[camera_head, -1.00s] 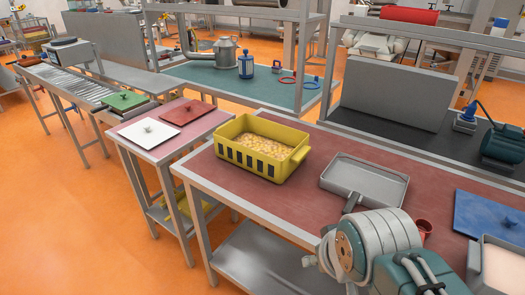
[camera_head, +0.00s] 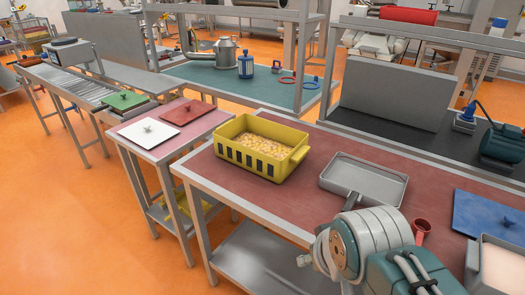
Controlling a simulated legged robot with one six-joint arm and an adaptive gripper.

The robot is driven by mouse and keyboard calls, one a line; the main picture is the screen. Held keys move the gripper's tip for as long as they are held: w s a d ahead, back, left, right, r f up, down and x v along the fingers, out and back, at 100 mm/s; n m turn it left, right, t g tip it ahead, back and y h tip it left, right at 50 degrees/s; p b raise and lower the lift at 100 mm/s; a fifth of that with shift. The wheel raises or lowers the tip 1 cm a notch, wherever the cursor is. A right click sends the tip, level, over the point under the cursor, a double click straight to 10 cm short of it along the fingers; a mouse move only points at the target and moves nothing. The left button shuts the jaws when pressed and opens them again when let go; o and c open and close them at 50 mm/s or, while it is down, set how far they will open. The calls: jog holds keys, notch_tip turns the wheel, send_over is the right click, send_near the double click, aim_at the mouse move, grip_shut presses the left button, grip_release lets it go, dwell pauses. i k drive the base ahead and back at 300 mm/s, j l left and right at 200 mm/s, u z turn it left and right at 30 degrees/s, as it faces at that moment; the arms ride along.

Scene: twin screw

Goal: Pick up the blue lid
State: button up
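The blue lid (camera_head: 489,217) is a flat square plate with a small knob. It lies on the red-topped table at the right, cut by the picture's right edge. My arm's grey and teal links rise in the lower right of the picture, left of the lid. Only a small grey part of my gripper (camera_head: 306,260) seems to show past the left of the wrist, well apart from the lid. Its fingers are hidden, so open or shut cannot be seen.
A yellow crate (camera_head: 225,152) of small tan pieces and a grey pan (camera_head: 374,196) stand on the red-topped table (camera_head: 330,148). A red cup (camera_head: 421,233) and a pale-filled tray (camera_head: 475,262) are near the lid. Green (camera_head: 125,101), red (camera_head: 188,113) and white (camera_head: 148,132) lids lie at left.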

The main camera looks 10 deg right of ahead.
aim_at(474, 215)
jog(key=z, duration=2.1)
jog(key=i+l+u, duration=0.15)
jog(key=l+u, duration=0.15)
jog(key=l, duration=0.3)
jog(key=l+u, duration=0.3)
jog(key=l, duration=0.35)
jog(key=i+l+u, duration=0.1)
jog(key=l+u, duration=0.15)
jog(key=l, duration=0.15)
jog(key=i+l+u, duration=0.1)
